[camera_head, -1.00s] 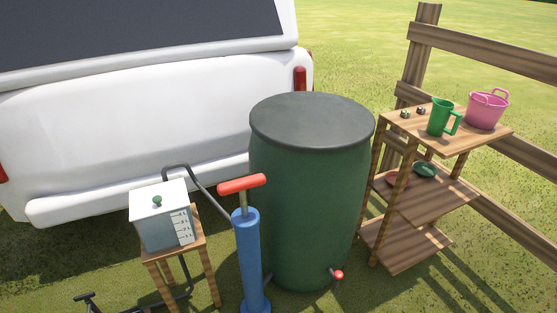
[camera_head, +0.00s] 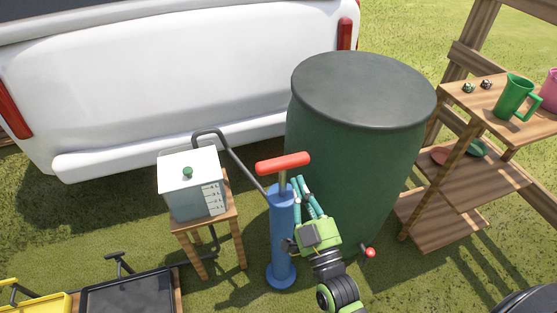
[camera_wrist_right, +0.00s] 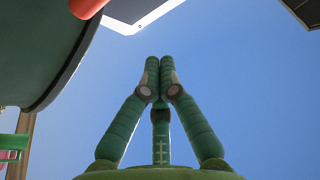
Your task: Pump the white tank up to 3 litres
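The white tank (camera_head: 195,192) stands on a small wooden stool, with a green knob on its lid and a scale on its front. I cannot read its level. The blue pump (camera_head: 282,235) stands upright to its right. Its red T-handle (camera_head: 283,163) is raised, with a short length of rod showing. My right gripper (camera_head: 298,182) is just right of the pump, fingers pointing up, below the handle's right end and apart from it. In the right wrist view, its fingertips (camera_wrist_right: 160,66) meet with nothing between them. My left gripper is out of view.
A green barrel (camera_head: 352,150) with a red tap (camera_head: 370,252) stands close behind my right gripper. A dark hose (camera_head: 238,160) arches between tank and pump. A white vehicle (camera_head: 170,90) is behind. A wooden shelf (camera_head: 480,195) holds a green mug (camera_head: 513,97).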

